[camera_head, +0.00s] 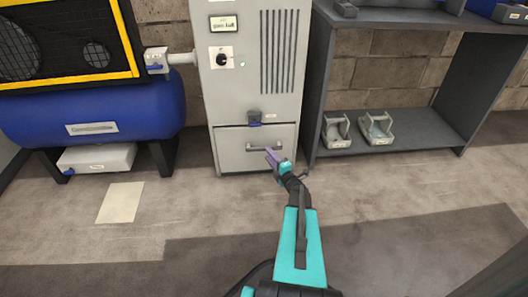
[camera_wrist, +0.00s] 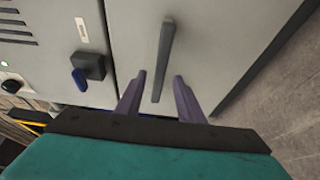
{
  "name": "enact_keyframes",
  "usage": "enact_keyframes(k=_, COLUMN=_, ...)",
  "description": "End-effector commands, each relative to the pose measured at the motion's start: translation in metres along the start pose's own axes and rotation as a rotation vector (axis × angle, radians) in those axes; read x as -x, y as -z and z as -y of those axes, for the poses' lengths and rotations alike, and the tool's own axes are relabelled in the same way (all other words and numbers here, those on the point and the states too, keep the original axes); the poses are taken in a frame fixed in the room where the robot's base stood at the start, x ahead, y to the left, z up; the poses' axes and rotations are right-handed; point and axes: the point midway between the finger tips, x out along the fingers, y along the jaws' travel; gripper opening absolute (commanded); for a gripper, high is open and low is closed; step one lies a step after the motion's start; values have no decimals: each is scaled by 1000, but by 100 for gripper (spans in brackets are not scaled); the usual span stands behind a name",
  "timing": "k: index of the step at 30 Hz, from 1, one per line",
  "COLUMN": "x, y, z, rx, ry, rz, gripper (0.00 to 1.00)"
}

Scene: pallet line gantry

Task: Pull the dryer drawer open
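The dryer (camera_head: 255,60) is a tall light-grey cabinet in the middle of the head view. Its drawer (camera_head: 237,160) is at the bottom and looks closed, with its front level with the cabinet. A dark bar handle (camera_wrist: 164,58) runs across the drawer front; in the head view the handle (camera_head: 256,149) is partly covered by my gripper. My gripper (camera_head: 269,154) is in front of the drawer. In the wrist view its two purple fingers (camera_wrist: 159,97) are apart, one on each side of the handle's near end. I cannot tell whether they touch it.
A dark latch with a blue tab (camera_head: 255,118) sits just above the drawer; it also shows in the wrist view (camera_wrist: 85,70). A blue tank (camera_head: 95,105) stands at left. A grey shelf (camera_head: 400,130) with two small trays stands at right. The floor before the dryer is clear.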

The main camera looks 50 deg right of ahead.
Motion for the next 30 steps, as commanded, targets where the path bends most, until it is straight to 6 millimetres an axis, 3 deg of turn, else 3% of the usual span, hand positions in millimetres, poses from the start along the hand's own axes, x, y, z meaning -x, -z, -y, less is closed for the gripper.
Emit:
enact_keyframes(k=6, x=-33, y=0, z=2, rx=0, ry=-1, rz=-1, gripper=34)
enact_keyframes(k=12, x=-51, y=0, z=2, rx=-1, ry=0, rz=0, gripper=34)
enact_keyframes(k=25, x=-58, y=0, z=0, rx=-1, ry=1, rz=1, gripper=34)
enact_keyframes(k=26, x=-58, y=0, z=0, rx=-1, ry=1, rz=1, gripper=33)
enact_keyframes(k=30, x=-57, y=0, z=0, rx=-1, ry=1, rz=1, gripper=9)
